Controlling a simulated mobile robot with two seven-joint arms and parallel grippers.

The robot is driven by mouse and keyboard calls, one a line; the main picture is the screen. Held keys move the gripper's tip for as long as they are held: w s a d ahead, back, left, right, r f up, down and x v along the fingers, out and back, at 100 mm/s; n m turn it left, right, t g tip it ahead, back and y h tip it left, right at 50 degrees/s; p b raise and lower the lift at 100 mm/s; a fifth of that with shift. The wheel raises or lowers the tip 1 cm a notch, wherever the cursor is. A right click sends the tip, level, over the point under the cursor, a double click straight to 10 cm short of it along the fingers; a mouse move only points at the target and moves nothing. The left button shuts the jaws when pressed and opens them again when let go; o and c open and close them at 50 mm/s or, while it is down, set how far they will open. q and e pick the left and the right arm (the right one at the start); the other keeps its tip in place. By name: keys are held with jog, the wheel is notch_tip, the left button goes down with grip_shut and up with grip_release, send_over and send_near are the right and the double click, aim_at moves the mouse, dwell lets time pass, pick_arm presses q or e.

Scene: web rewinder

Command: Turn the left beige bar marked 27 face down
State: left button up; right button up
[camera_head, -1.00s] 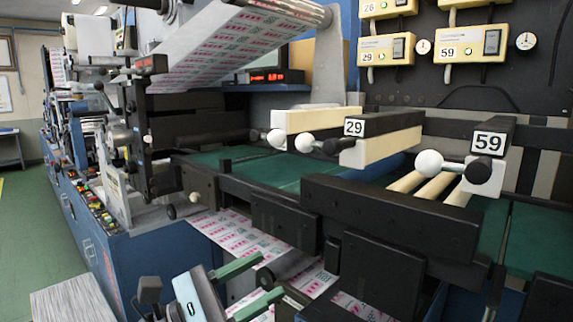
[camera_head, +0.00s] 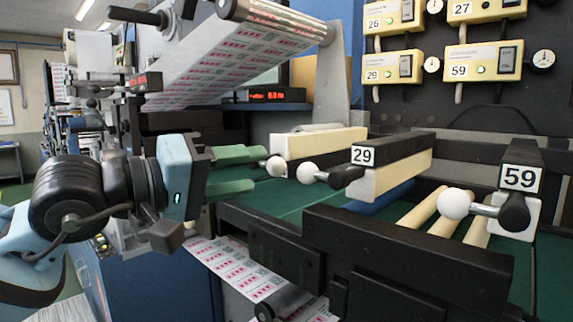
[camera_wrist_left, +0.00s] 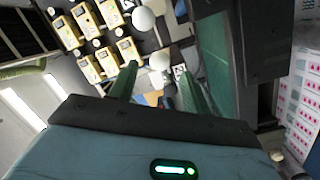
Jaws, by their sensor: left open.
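The left bar (camera_head: 318,142) lies beyond the green bed with its beige side uppermost and a dark part below; no number shows on it. Its white ball handle (camera_head: 276,166) points toward me. My left gripper (camera_head: 261,169) is open, with its two green fingers, one above the other, pointing right. Their tips are just left of this ball, and nothing is between them; I cannot tell whether they touch it. The left wrist view shows the fingers (camera_wrist_left: 160,72) spread, with white balls beyond them. My right gripper is not in view.
To the right are a bar marked 29 (camera_head: 390,165) with its own ball handle (camera_head: 307,172) close by, and a bar marked 59 (camera_head: 519,178). A dark rail (camera_head: 405,250) stands in front. Yellow boxes (camera_head: 484,62), one labelled 27 (camera_head: 463,10), hang on the back panel.

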aim_at(268, 167)
pick_arm(q)
jog(key=p+x, duration=0.1)
jog(key=x, duration=0.5)
jog(key=shift+w+d+r, duration=0.1)
jog(key=shift+d, duration=0.2)
jog(key=shift+w+d, duration=0.35)
jog(key=shift+d, duration=0.1)
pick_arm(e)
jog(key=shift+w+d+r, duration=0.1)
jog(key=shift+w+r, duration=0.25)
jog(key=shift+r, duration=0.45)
